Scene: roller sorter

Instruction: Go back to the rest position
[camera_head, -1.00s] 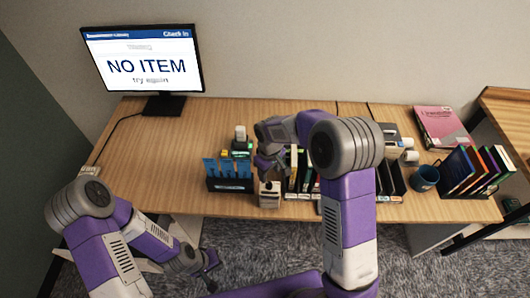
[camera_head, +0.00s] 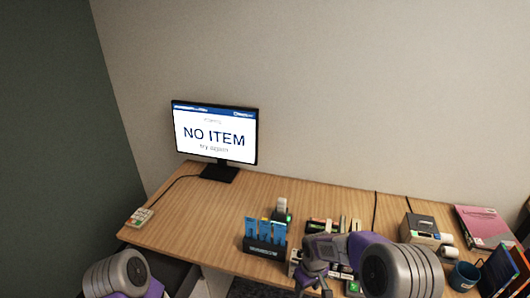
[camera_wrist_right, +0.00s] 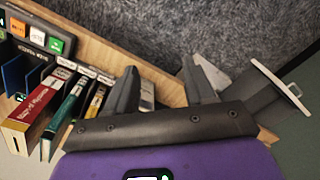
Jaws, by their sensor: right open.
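My right gripper (camera_head: 314,280) is at the front edge of the desk in the head view, just right of the blue card holder. In the right wrist view its two fingers (camera_wrist_right: 160,92) stand apart with nothing between them. Beyond the fingers are the desk edge and grey carpet. My left arm (camera_head: 122,275) shows only at the lower left of the head view; its gripper is out of frame.
The monitor (camera_head: 214,135) reads "NO ITEM". A blue card holder (camera_head: 264,242) stands near the desk's front edge. Upright books (camera_wrist_right: 42,103) are close to the right gripper. A blue mug (camera_head: 464,276) and pink book (camera_head: 480,225) are at right.

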